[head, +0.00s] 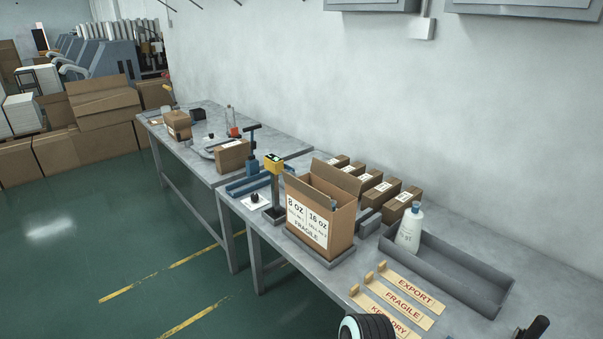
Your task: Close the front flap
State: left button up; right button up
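An open cardboard box (343,226) stands on a grey platform on the workbench, near the middle of the head view. Its label reads 8 oz, 16 oz and FRAGILE and faces the lower left. A flap (337,176) stands raised at the box's far side. Something greyish shows inside the opening; I cannot tell what it is. The position of the front flap is hard to make out at this size. Neither of my grippers can be made out in the head view. A black ridged, white-edged part shows at the bottom edge; I cannot tell what it is.
Several small labelled cartons (399,205) stand behind the box. A yellow-topped post (274,183) stands close at its left. A white bottle (409,230) stands at a grey tray (455,276) on the right. A second bench (205,155) extends back left.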

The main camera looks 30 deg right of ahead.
aim_at(315, 195)
jog(key=i+z, duration=0.45)
jog(key=i+j+z, duration=0.2)
jog(key=z, duration=0.2)
jog(key=i+j+z, duration=0.3)
jog(key=z, duration=0.15)
jog(key=i+j+z, duration=0.25)
jog(key=z, duration=0.2)
jog(key=i+j+z, duration=0.15)
jog(key=j+z, duration=0.25)
jog(key=j, duration=0.15)
